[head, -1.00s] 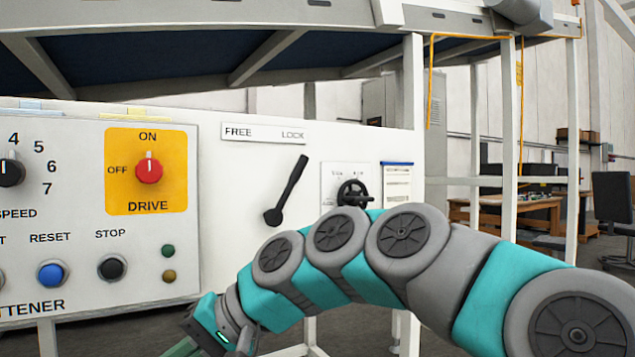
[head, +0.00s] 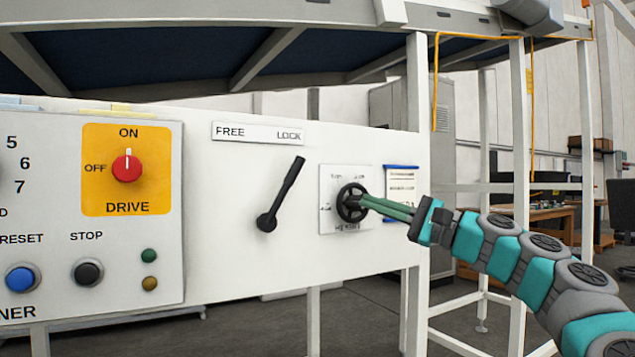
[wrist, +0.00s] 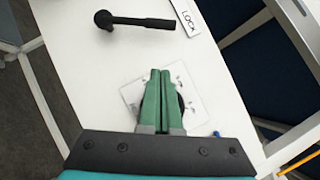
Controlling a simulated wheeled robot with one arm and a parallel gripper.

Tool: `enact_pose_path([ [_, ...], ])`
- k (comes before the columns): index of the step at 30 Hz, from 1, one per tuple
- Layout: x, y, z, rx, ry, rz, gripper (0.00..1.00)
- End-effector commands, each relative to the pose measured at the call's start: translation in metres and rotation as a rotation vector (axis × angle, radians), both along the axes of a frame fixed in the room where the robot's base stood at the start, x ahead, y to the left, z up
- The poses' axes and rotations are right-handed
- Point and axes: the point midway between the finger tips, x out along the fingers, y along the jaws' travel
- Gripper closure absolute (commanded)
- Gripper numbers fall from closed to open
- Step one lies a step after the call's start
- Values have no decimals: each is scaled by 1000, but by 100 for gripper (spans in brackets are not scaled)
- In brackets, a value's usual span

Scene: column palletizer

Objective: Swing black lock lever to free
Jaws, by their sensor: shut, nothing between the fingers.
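The black lock lever (head: 281,193) is on the white panel below the FREE/LOCK label (head: 258,133). Its pivot is at the lower left and its handle tilts up to the right, toward the word LOCK. The lever also shows in the wrist view (wrist: 135,21), at the top. My gripper (head: 366,203) is to the right of the lever, its green fingers together and empty, apart from the lever. In the head view the fingertips overlap the black handwheel (head: 350,202); I cannot tell whether they touch. In the wrist view the fingers (wrist: 160,75) point toward the lever's side.
The handwheel sits on a small marked plate (head: 329,222). A control box (head: 60,250) with a red DRIVE knob (head: 127,167) and several buttons is at the left. A white post (head: 417,150) stands right of the panel.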

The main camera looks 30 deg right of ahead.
Motion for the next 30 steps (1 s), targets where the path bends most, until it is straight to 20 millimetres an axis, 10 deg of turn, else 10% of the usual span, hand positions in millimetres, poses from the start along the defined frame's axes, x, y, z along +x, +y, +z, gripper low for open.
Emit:
enact_pose_path([
  [11,5,5,2,-3,1,3,100],
  [30,85,68,35,-6,3,6,100],
])
